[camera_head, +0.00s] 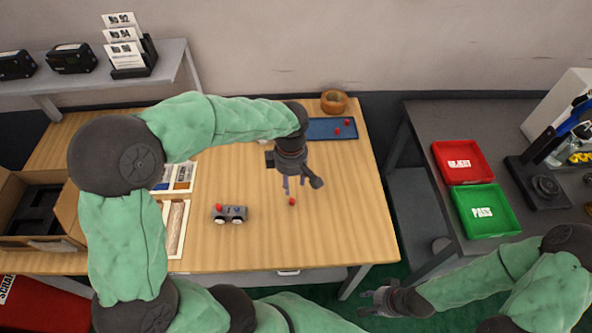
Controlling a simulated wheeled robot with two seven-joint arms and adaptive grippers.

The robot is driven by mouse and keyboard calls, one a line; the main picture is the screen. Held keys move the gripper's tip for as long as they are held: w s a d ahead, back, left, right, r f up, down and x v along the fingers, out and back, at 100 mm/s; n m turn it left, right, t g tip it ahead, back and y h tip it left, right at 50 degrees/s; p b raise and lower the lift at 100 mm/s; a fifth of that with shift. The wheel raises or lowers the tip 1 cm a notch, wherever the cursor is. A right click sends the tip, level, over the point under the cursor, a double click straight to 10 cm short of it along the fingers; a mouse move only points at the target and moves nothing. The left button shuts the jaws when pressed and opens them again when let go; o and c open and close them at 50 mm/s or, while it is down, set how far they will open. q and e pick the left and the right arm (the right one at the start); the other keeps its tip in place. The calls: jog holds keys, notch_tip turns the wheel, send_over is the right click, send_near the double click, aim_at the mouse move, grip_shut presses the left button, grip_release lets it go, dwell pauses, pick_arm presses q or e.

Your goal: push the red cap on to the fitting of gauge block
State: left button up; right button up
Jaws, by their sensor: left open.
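A loose red cap (292,201) lies on the table to the right of the block. My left gripper (293,190) points down just above and behind this cap, its two fingers apart and nothing between them. Whether a fingertip touches the cap is too small to tell. My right gripper (368,301) is low at the right, beyond the table's front edge, with its fingers apart and empty.
A blue tray (322,130) with red caps and a round wooden bowl (334,102) are at the back. Framed trays (174,228) lie left of the block. A red bin (461,161) and a green bin (485,211) stand on the right bench. The table's right front is clear.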

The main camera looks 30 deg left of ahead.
aim_at(292, 200)
pick_arm(q)
notch_tip(292, 200, down, 10)
jog(key=b, duration=0.3)
jog(key=shift+r, duration=0.1)
grip_shut()
dwell(0.4)
